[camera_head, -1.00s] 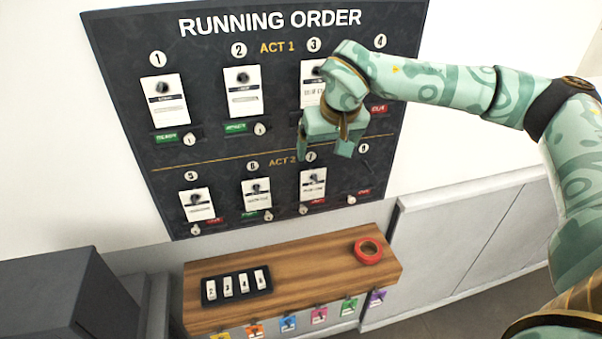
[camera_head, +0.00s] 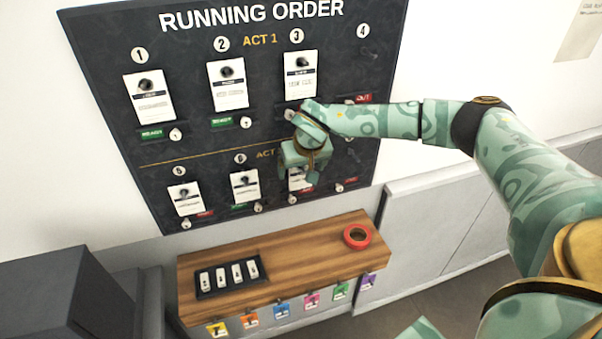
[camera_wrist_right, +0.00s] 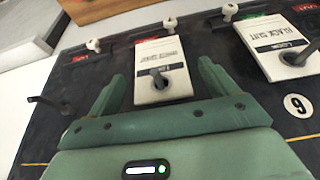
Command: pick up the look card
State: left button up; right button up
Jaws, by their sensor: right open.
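White look cards hang on pegs of the black RUNNING ORDER board (camera_head: 200,130). My right gripper (camera_head: 298,176) is open in front of the slot 7 look card (camera_head: 298,186), covering part of it in the head view. In the right wrist view this card (camera_wrist_right: 160,62) appears upside down on its peg, between the two open fingers of my right gripper (camera_wrist_right: 162,72). I cannot tell whether the fingers touch it. My left gripper is out of view.
Other cards hang in slots 1, 2, 3, 5 and 6, such as the slot 6 card (camera_head: 245,186). The slot 4 peg (camera_head: 368,52) is bare. Below, a wooden ledge (camera_head: 300,250) bears a black tray (camera_head: 203,292) of white tags and a red tape roll (camera_head: 357,236).

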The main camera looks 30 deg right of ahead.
jog(key=shift+w+f, duration=0.3)
jog(key=shift+f, duration=0.3)
jog(key=shift+s, duration=0.1)
jog(key=c, duration=1)
jog(key=shift+r, duration=0.2)
jog(key=shift+c, duration=0.2)
